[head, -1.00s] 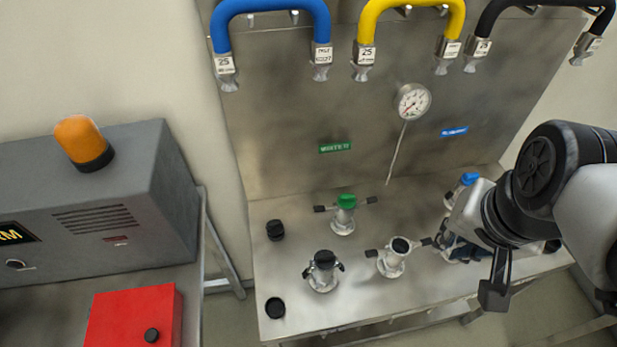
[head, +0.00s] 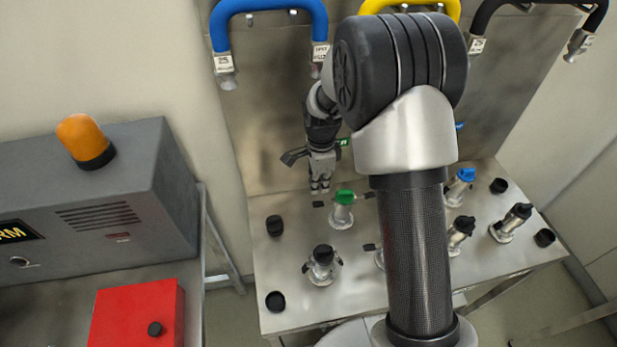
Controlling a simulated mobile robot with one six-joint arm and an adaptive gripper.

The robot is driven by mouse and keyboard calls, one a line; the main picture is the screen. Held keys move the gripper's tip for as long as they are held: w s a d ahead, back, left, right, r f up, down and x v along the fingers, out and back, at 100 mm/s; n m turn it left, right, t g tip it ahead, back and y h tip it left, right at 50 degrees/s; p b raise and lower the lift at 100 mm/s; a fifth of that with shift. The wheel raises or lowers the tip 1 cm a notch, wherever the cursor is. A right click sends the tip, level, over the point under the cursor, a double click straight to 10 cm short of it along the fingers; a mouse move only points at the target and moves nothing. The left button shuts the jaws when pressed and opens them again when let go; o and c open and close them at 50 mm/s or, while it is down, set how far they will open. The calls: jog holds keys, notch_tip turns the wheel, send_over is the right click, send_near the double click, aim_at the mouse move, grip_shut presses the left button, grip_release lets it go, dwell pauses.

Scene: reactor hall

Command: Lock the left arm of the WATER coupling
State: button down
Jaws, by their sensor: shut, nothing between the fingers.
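The coupling with the green cap (head: 344,198) stands upright at the back of the steel bench, below a green label (head: 343,142) that my arm mostly hides. I cannot read the label surely as WATER. Its left arm (head: 318,204) sticks out to the left, with a dark end. Its right arm (head: 368,195) points right, partly hidden by my arm. My gripper (head: 320,187) is shut and empty, pointing down just above and behind the left arm's end. I see no clear contact between them.
A coupling with folded arms (head: 322,263) stands in front. A blue-capped coupling (head: 464,180) and others stand right. Black caps (head: 275,226) lie at the left. Blue hose (head: 270,5) hangs above. My arm hides the bench middle and gauge.

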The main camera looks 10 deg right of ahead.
aim_at(315, 204)
jog(key=shift+s+d+f+b, duration=0.1)
jog(key=shift+f+b, duration=0.35)
jog(key=shift+f, duration=0.05)
jog(key=shift+f+b, duration=3.1)
jog(key=shift+f, duration=1.5)
jog(key=shift+a+r+p, duration=0.35)
jog(key=shift+a+r, duration=0.2)
jog(key=shift+r, duration=0.15)
jog(key=shift+r+p, duration=2.15)
jog(key=shift+r, duration=0.75)
